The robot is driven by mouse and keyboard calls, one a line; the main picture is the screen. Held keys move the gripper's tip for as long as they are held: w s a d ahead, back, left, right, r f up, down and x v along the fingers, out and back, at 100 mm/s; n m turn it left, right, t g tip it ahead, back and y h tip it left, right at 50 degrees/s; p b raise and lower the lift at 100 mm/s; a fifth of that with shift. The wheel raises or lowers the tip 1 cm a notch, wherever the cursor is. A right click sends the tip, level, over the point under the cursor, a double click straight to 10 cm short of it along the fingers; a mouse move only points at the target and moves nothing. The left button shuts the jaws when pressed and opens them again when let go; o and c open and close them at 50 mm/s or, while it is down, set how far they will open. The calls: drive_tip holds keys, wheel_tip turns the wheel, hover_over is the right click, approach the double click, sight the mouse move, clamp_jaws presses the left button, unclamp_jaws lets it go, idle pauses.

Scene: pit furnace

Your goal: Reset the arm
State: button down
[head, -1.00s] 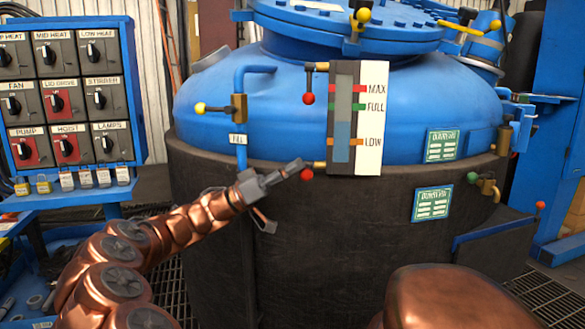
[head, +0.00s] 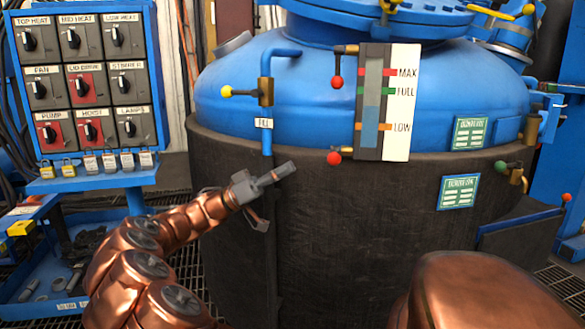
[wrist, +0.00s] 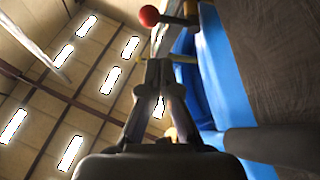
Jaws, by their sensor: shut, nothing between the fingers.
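My gripper (head: 282,172) is shut and empty at the end of my copper-coloured arm (head: 190,222). In the head view it is in front of the dark lower wall of the furnace (head: 330,225), below the FILL pipe and left of the gauge's lower red knob (head: 333,158). A gap shows between the fingertips and that knob. In the wrist view the closed fingers (wrist: 160,70) point up the picture, with a red knob (wrist: 149,16) beyond the tips.
The blue furnace top (head: 310,100) carries a level gauge (head: 385,105) and a yellow-knobbed valve (head: 226,91). A switch panel (head: 85,80) with padlocks stands at the left, above a blue tool cart (head: 55,312). A dark ledge (head: 520,225) juts out at the right.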

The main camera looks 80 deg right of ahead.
drive_tip(key=shift+w, duration=0.2)
idle(0.3)
drive_tip(key=w+a+r+n+t+h+p, duration=0.2)
drive_tip(key=w+a+r+n+t+p, duration=0.2)
drive_tip(key=a+r+n+t+p, duration=0.8)
drive_tip(key=w+a+r+n+t+y+p, duration=0.1)
drive_tip(key=w+a+n+t+p, duration=0.3)
drive_tip(key=a+p, duration=0.7)
drive_tip(key=w+a+n+t+p, duration=0.3)
drive_tip(key=w+a+n+p, duration=0.25)
drive_tip(key=a+p, duration=0.6)
drive_tip(key=a+r+n+t+y+p, duration=0.3)
drive_tip(key=a+n+p, duration=0.6)
drive_tip(key=a, duration=0.9)
drive_tip(key=shift+w+a+r+y+p, duration=0.3)
drive_tip(key=shift+w+r+y+p, duration=0.2)
drive_tip(key=shift+r, duration=0.2)
